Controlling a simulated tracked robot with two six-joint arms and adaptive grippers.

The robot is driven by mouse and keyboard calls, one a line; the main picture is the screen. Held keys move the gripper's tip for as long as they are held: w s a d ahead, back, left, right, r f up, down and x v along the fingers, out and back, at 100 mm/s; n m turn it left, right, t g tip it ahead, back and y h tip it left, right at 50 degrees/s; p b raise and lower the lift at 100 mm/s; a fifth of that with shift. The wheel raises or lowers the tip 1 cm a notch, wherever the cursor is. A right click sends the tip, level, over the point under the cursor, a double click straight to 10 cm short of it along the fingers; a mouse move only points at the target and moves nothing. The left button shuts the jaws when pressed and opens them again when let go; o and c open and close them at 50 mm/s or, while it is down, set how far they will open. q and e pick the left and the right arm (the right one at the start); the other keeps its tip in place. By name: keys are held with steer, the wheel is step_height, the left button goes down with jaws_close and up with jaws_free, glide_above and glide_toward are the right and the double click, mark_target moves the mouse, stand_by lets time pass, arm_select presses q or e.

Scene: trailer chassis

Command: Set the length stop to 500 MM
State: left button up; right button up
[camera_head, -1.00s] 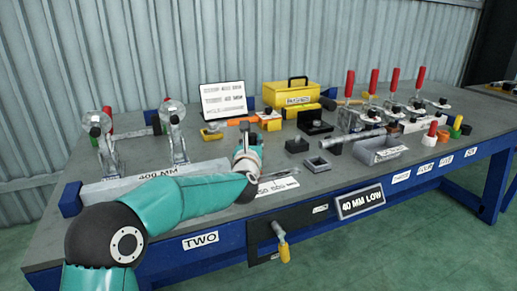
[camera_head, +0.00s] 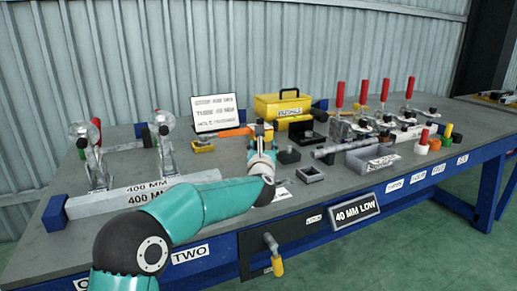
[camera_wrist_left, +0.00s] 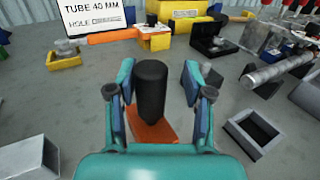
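My left gripper (camera_head: 262,137) is over the middle of the bench; in the left wrist view (camera_wrist_left: 158,80) its two fingers are apart. A black upright knob (camera_wrist_left: 150,90) on an orange base (camera_wrist_left: 152,130) shows between the fingers, with a gap on each side. It looks like the length stop's handle, but I cannot be sure. A grey bar (camera_head: 105,205) marked 400 MM lies at the left of the bench. A white scale label (camera_head: 283,195) is mostly hidden by my left arm. The right gripper is not in view.
Two clamps with round clear guards (camera_head: 165,125) stand at the left. A yellow box (camera_head: 283,106) and a sign (camera_head: 214,113) stand behind. A small open grey tray (camera_head: 310,175) is just right of my gripper. Red-handled clamps (camera_head: 385,90) crowd the right.

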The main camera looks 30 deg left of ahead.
arm_select(q)
steer(key=shift+s+a, duration=0.15)
steer(key=v, duration=1.2)
steer(key=shift+f, duration=0.1)
stand_by(0.4)
